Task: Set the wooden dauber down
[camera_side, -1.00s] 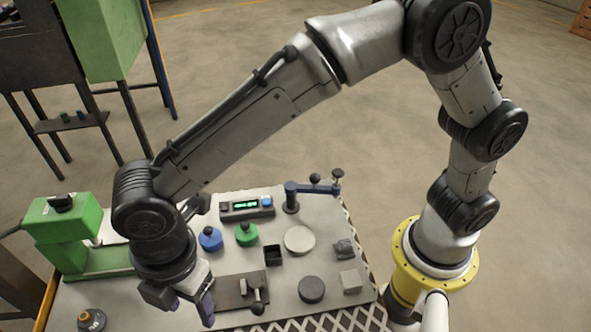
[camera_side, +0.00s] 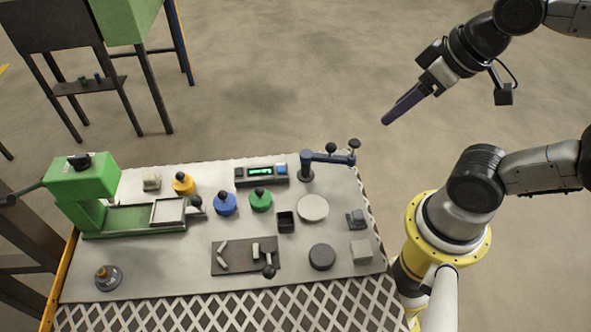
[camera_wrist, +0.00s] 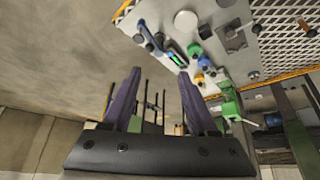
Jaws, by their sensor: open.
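A small tan, wood-coloured piece in a dark round base (camera_side: 107,277) stands at the front left of the table in the side view. It looks like the wooden dauber, but it is too small to be sure. My gripper (camera_side: 388,120) is raised off the table's right side, well away from that piece. In the wrist view my gripper (camera_wrist: 157,72) shows two dark purple fingers spread apart with nothing held between them.
The table holds a green press (camera_side: 85,180), yellow (camera_side: 183,184), blue (camera_side: 225,204) and green (camera_side: 260,200) knobbed pieces, a display box (camera_side: 261,175), a blue-armed stand (camera_side: 327,158), a dark plate (camera_side: 232,266) and round discs.

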